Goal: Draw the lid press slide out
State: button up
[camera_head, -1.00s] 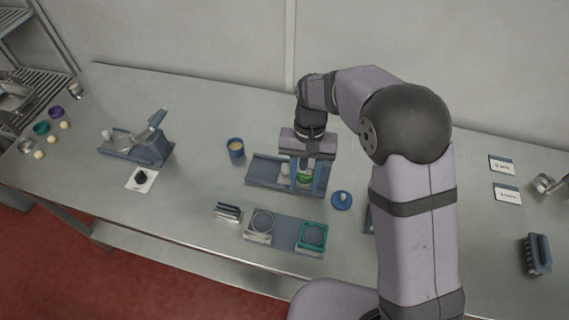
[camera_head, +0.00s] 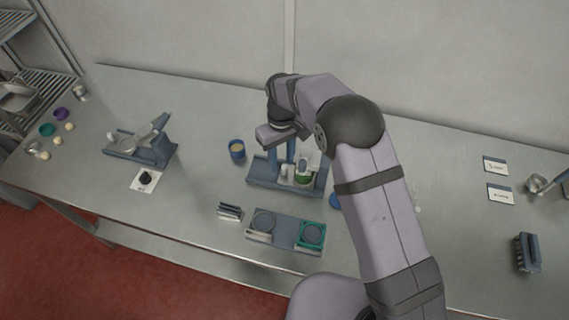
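The lid press (camera_head: 262,178) is a blue-grey base with a raised frame on its right part, in the middle of the bench. A green-banded pot (camera_head: 303,178) sits under the pale press head (camera_head: 313,160). A pale knob (camera_head: 286,171) stands on the base left of the pot, perhaps the slide's handle. My gripper (camera_head: 284,158) points down over the press, left of the pot and just above the knob. Its two fingers look apart, with nothing visible between them. Whether a finger touches the knob is too small to tell.
In front are a slotted holder (camera_head: 229,211) and a two-ring tray (camera_head: 286,231). A blue lid (camera_head: 335,202) is partly hidden by my arm. Another blue device (camera_head: 150,150) stands further left. Bench between is clear.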

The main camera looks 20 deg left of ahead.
aim_at(284, 167)
jog(key=w+n+t, duration=0.1)
jog(key=w+n, duration=0.1)
jog(key=w, duration=0.1)
jog(key=shift+n+p, duration=0.3)
jog(key=shift+n, duration=0.1)
jog(key=shift+f, duration=0.1)
jog(key=shift+f+b, duration=2.45)
jog(key=shift+f, duration=1.45)
jog(key=shift+f, duration=0.15)
jog(key=shift+c, duration=0.4)
jog(key=c, duration=0.6)
jog(key=shift+a, duration=0.15)
jog(key=shift+c, duration=0.2)
